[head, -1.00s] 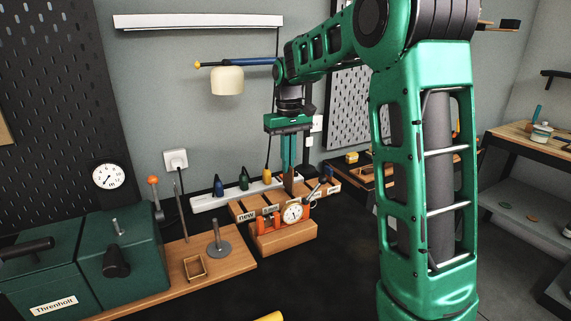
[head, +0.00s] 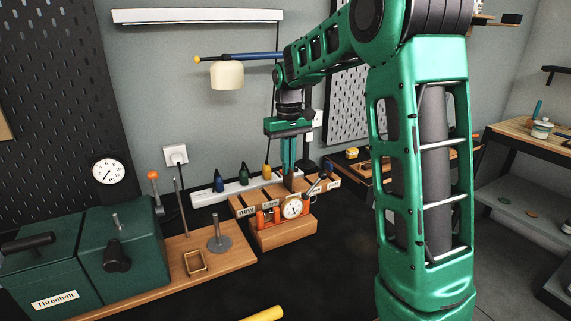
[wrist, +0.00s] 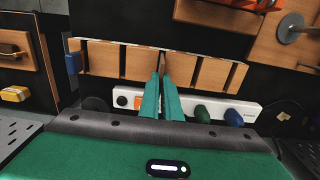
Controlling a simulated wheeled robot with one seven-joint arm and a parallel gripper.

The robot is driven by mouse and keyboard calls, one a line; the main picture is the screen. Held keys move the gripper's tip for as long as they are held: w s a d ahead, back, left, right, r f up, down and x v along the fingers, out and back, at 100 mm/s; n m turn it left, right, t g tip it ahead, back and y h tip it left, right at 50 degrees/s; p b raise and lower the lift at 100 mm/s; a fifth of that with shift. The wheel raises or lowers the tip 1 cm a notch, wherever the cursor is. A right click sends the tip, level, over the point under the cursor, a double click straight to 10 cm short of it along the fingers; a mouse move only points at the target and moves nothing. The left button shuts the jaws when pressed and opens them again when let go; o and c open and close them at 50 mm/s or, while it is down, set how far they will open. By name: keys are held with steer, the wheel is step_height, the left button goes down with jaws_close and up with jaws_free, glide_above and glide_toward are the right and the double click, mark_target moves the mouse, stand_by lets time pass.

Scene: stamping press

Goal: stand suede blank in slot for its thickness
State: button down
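My gripper (head: 289,165) points straight down over the wooden slotted rack (head: 243,204). Its two green fingers are close together on a thin brown suede blank (head: 288,183), held upright on edge. The blank's lower end is at the rack, in line with a slot area; I cannot tell how deep it sits. In the wrist view the rack (wrist: 100,58) has several dark slots between wooden blocks. The fingertips (wrist: 165,80) meet near a middle slot, and the blank's thin edge (wrist: 162,62) shows between them.
A dial thickness gauge (head: 291,208) on a wooden block stands in front of the rack. The green Threnholt press (head: 120,250) and a wooden board with a small tray (head: 195,263) are at left.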

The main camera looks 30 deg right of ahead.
steer(key=shift+f, duration=1.15)
steer(key=c, duration=1.9)
jaws_free()
steer(key=shift+r, duration=0.1)
step_height(320, 180, up, 10)
steer(key=shift+w+r, duration=0.1)
steer(key=shift+r, duration=0.15)
